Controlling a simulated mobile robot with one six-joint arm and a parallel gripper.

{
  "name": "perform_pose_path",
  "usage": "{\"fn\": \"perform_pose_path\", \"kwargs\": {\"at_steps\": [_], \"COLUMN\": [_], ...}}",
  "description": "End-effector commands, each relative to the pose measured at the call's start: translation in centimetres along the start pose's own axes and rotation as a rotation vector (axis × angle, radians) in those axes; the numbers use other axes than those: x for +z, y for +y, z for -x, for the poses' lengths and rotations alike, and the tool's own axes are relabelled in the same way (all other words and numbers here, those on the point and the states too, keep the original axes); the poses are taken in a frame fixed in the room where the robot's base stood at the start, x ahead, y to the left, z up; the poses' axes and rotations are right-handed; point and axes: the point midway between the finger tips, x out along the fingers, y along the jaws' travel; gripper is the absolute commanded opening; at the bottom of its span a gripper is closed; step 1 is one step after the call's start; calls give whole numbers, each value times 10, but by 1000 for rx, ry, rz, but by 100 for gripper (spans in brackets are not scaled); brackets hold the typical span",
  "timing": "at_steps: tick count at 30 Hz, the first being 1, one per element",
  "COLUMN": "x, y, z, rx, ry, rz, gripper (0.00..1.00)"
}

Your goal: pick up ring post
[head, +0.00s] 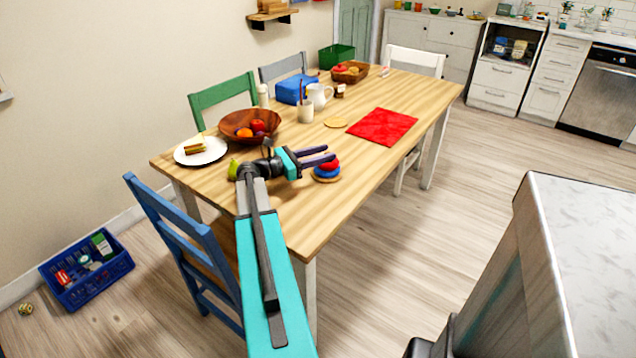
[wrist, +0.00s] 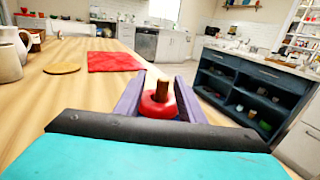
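The ring post (head: 327,172) stands upright near the front edge of the wooden table, with a red ring over a blue ring and a tan base. In the wrist view its wooden peg and red ring (wrist: 160,106) show between my two purple fingers; the lower part is hidden by my gripper. My gripper (head: 322,156) is low over the table beside the ring post, fingers pointing at it. The fingers are apart, one on each side of the red ring in the wrist view. I cannot tell whether they touch it.
A red cloth (head: 382,127) and a round coaster (head: 335,122) lie beyond the ring post. A fruit bowl (head: 240,122), a plate with a sandwich (head: 187,157), a beige mug (head: 305,111) and a white pitcher (head: 319,96) stand farther back. A blue chair (head: 180,240) is at the left.

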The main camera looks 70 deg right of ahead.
Motion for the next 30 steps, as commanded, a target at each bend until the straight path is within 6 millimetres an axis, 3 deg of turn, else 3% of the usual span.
{"fn": "perform_pose_path", "kwargs": {"at_steps": [11, 24, 30], "x": [0, -4, -4], "y": [0, -1, -1], "z": [-2, -45, -51], "rx": [0, 1, 2], "ry": [0, 0, 0], "rz": [0, 0, 0], "gripper": [36, 36, 36]}}
